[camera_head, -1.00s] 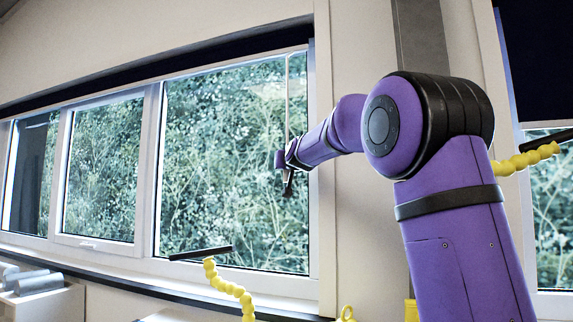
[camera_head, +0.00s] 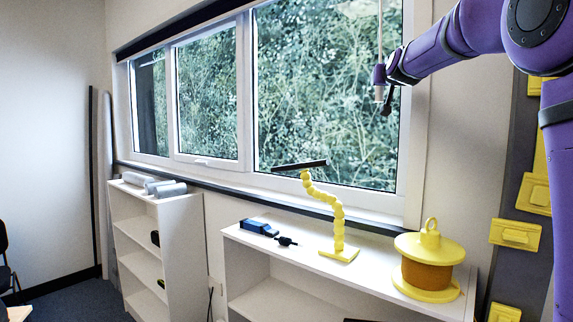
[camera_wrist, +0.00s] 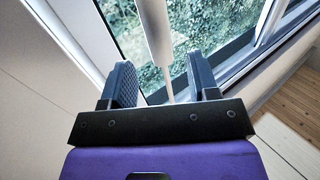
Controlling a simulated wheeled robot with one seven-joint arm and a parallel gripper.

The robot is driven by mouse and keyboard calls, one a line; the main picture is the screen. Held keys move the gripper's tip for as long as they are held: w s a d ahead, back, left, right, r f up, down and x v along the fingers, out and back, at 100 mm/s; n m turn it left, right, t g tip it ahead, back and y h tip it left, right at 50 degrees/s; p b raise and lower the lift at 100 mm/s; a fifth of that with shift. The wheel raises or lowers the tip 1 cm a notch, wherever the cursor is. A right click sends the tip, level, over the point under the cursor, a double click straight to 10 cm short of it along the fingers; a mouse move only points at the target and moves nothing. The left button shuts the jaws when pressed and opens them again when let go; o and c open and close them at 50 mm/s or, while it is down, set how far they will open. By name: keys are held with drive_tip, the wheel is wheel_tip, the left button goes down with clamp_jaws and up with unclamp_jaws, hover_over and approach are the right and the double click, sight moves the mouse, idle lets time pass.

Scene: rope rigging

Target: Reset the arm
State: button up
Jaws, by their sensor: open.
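My gripper (camera_head: 385,97) is at the end of my purple arm, raised in front of the right window pane in the head view. In the wrist view its two dark fingers (camera_wrist: 163,82) are spread apart. A pale hanging rope (camera_head: 380,35) comes down from above to the gripper. In the wrist view the pale rope (camera_wrist: 157,35) runs down in line with the gap between the fingers, thick above and thinner below. I cannot tell whether it lies between the fingers or beyond them. Nothing is clamped.
Below the window (camera_head: 325,95) stands a white shelf (camera_head: 345,285). It bears a yellow jointed stand (camera_head: 338,215) with a dark bar on top, a yellow-capped spool (camera_head: 430,265) and a blue tool (camera_head: 258,227). Yellow blocks (camera_head: 515,235) are on a dark strip at right.

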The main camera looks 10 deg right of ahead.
drive_tip(key=s+a+f+n+g+y, duration=0.1)
drive_tip(key=s+a+f+g, duration=0.3)
drive_tip(key=s+f, duration=0.7)
drive_tip(key=s+a+f+n+g+y, duration=0.1)
drive_tip(key=s+a+f+g, duration=0.3)
drive_tip(key=s, duration=1.5)
drive_tip(key=s+a+f+n+g+y, duration=0.1)
drive_tip(key=s+a+f+g+y, duration=0.2)
drive_tip(key=s+a+f, duration=0.7)
drive_tip(key=s+f+g, duration=0.1)
drive_tip(key=s+f, duration=0.4)
drive_tip(key=f, duration=0.2)
drive_tip(key=shift+s+a+f+n+y, duration=0.25)
drive_tip(key=shift+f+n+y, duration=0.05)
drive_tip(key=shift+f, duration=0.1)
drive_tip(key=shift+c, duration=0.3)
